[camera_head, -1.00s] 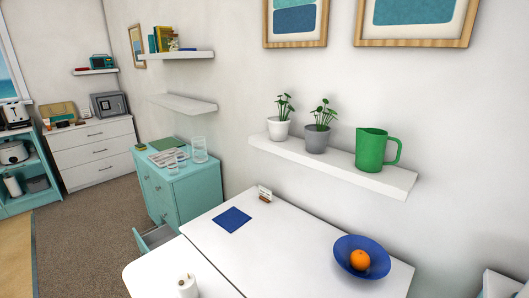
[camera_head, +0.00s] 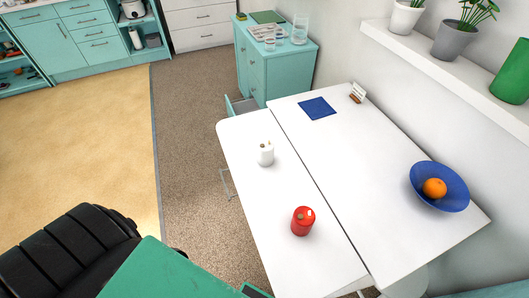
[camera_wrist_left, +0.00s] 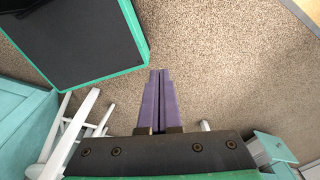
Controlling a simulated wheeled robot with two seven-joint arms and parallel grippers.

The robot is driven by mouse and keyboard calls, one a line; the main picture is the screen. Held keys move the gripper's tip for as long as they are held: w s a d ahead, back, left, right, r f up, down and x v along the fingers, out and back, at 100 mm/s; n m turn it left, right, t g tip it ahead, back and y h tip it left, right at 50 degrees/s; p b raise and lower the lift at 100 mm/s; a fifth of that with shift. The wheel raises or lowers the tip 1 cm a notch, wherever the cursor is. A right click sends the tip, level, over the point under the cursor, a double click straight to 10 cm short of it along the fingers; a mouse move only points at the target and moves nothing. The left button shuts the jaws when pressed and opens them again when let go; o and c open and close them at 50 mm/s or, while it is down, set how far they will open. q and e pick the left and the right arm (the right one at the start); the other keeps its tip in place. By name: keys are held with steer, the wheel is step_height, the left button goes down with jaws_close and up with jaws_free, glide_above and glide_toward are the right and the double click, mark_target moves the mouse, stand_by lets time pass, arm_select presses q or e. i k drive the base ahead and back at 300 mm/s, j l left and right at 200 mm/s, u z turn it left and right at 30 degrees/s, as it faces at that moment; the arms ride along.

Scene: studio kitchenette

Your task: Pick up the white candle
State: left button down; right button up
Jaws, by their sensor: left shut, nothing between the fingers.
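The white candle (camera_head: 265,156) stands upright on the white table (camera_head: 290,185), on its left part near the rounded far-left corner. A red candle (camera_head: 302,222) stands upright nearer to me on the same part. My left gripper (camera_wrist_left: 160,73) shows in the left wrist view with its two purple fingers shut together and nothing between them. It is over the carpeted floor, and no candle shows in that view. Neither gripper's fingers show in the head view.
A blue bowl (camera_head: 452,201) with an orange (camera_head: 435,188) sits at the table's right. A blue mat (camera_head: 317,108) and a small card stand (camera_head: 357,93) lie at its far end. White chair legs (camera_wrist_left: 74,135) stand at left in the wrist view.

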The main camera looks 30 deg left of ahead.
mark_target(266, 154)
steer(key=k+j+z, duration=0.25)
steer(key=j+z, duration=0.3)
steer(key=k+j+z, duration=0.25)
steer(key=j, duration=0.15)
